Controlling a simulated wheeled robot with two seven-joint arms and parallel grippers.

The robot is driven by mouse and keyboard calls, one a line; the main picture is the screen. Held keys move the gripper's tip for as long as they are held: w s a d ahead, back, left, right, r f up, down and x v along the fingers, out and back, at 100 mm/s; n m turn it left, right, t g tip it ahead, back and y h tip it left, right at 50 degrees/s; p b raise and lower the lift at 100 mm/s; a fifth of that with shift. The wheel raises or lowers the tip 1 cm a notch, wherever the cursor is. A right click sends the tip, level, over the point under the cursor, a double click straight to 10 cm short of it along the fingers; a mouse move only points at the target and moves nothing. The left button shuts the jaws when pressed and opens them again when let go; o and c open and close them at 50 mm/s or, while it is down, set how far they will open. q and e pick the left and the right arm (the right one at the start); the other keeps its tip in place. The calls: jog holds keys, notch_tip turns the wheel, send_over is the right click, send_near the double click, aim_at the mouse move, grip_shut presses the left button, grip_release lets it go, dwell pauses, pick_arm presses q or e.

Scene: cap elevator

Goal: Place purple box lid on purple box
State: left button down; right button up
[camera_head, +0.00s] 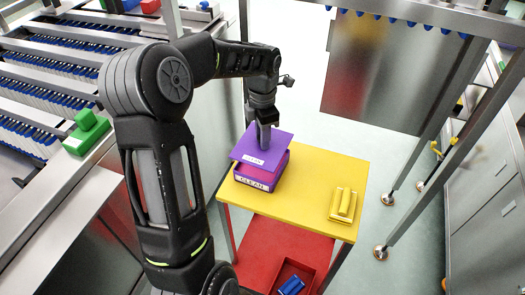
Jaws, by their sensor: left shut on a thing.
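The purple box (257,181) stands on the yellow table top near its left side, with a label on its front and a magenta strip showing at its upper right. The purple box lid (272,152) is just over the box, slightly turned and tilted relative to it. I cannot tell whether the lid touches the rim. My left gripper (264,140) points down and is shut on the lid at its upper middle; the fingertips are partly hard to make out. My right gripper is not in view.
The yellow table (315,170) has free room right of the box. A yellow object (343,204) lies near its right corner. A red shelf (290,240) below holds a blue item (291,286). Metal posts stand at right, and a conveyor with a green block (86,130) at left.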

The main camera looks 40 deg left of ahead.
pick_arm(q)
jog(key=shift+f, duration=1)
notch_tip(320, 180, down, 4)
jog(key=shift+r+p, duration=0.25)
jog(key=shift+p, duration=0.1)
jog(key=shift+f, duration=0.1)
jog(key=shift+f, duration=0.1)
jog(key=shift+f+b, duration=0.15)
jog(key=shift+b, duration=0.15)
jog(key=c, duration=1.1)
grip_release()
jog(key=shift+c, duration=0.2)
